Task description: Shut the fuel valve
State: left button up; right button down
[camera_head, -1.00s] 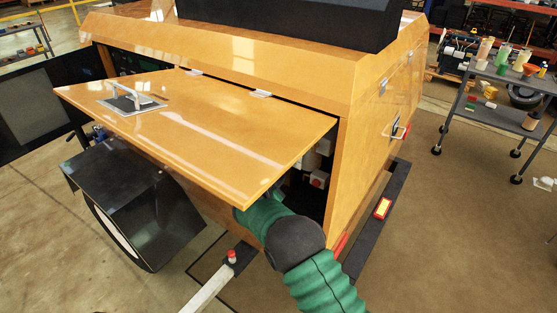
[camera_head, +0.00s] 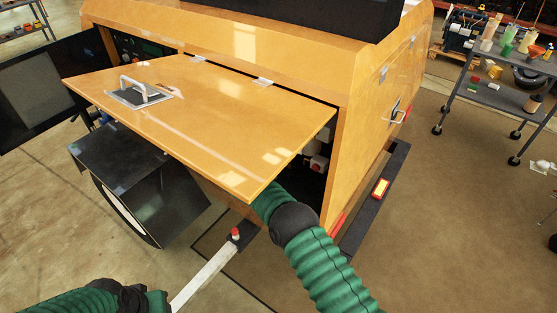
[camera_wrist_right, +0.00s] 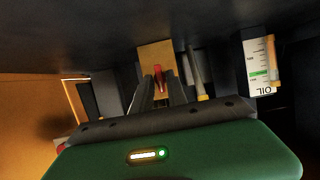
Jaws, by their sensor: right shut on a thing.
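In the right wrist view, the red fuel valve handle (camera_wrist_right: 158,77) stands in front of a yellowish plate (camera_wrist_right: 154,55) inside the dark compartment. My right gripper (camera_wrist_right: 160,90) is shut on the red handle, with a dark finger on each side of it. In the head view, my right arm reaches under the raised orange panel (camera_head: 200,120) of the light tower, which hides the gripper and the valve. My left arm shows at the lower left, but its gripper is not in view.
An oil gauge (camera_wrist_right: 261,68) stands to the right of the valve, with a thin rod (camera_wrist_right: 196,70) between. The panel hangs over my right arm. A cart (camera_head: 500,90) stands far right.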

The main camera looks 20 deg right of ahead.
jog(key=shift+a+f, duration=0.15)
jog(key=shift+f, duration=0.15)
jog(key=c, duration=1.6)
grip_release()
jog(key=shift+o, duration=0.4)
jog(key=shift+r, duration=0.15)
jog(key=v, duration=1.6)
jog(key=shift+a+r+p, duration=0.2)
jog(key=shift+a+p, duration=0.15)
jog(key=shift+p, duration=0.05)
jog(key=shift+s, duration=0.1)
